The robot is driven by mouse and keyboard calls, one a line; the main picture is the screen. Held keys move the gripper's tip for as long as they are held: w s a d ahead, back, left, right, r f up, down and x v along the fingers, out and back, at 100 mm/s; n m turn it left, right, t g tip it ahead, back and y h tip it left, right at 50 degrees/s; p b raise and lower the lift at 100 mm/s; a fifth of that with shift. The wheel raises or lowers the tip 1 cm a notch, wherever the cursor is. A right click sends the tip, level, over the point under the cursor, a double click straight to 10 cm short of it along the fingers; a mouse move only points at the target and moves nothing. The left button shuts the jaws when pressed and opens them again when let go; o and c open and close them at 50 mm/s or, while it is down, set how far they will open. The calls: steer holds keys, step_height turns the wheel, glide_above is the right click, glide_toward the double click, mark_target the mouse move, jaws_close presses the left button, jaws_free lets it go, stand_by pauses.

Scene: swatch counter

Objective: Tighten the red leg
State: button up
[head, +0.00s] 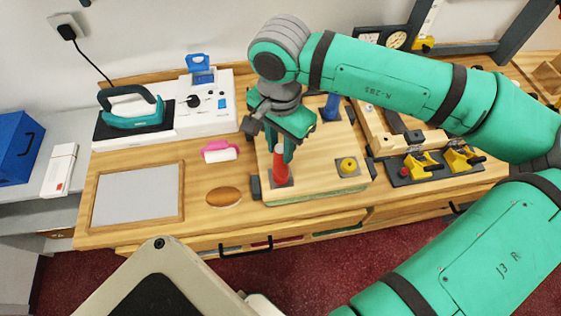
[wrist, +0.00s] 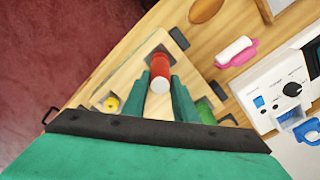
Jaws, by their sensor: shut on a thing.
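The red leg (head: 280,167) stands upright on a dark plate at the front left of a pale wooden board (head: 318,160). My gripper (head: 284,148) comes down from above, its two green fingers closed on the red leg's upper part. In the wrist view the red leg (wrist: 159,66) shows a pale round end between the fingertips of my gripper (wrist: 159,84). Whether the leg is fully seated at its foot cannot be told.
A yellow piece (head: 348,165) sits at the board's front right and a blue leg (head: 331,106) stands at its back. A green piece (wrist: 206,112) shows in the wrist view. Yellow clamps (head: 422,164) lie right. A pink-handled roller (head: 220,152) and brown oval (head: 223,196) lie left.

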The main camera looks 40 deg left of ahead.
steer(key=m, duration=0.5)
steer(key=shift+m, duration=0.4)
steer(key=m, duration=0.5)
steer(key=o, duration=0.7)
steer(key=shift+o, duration=0.2)
steer(key=n, duration=0.5)
steer(key=shift+n, duration=0.4)
steer(key=n, duration=0.6)
steer(key=shift+n, duration=1.5)
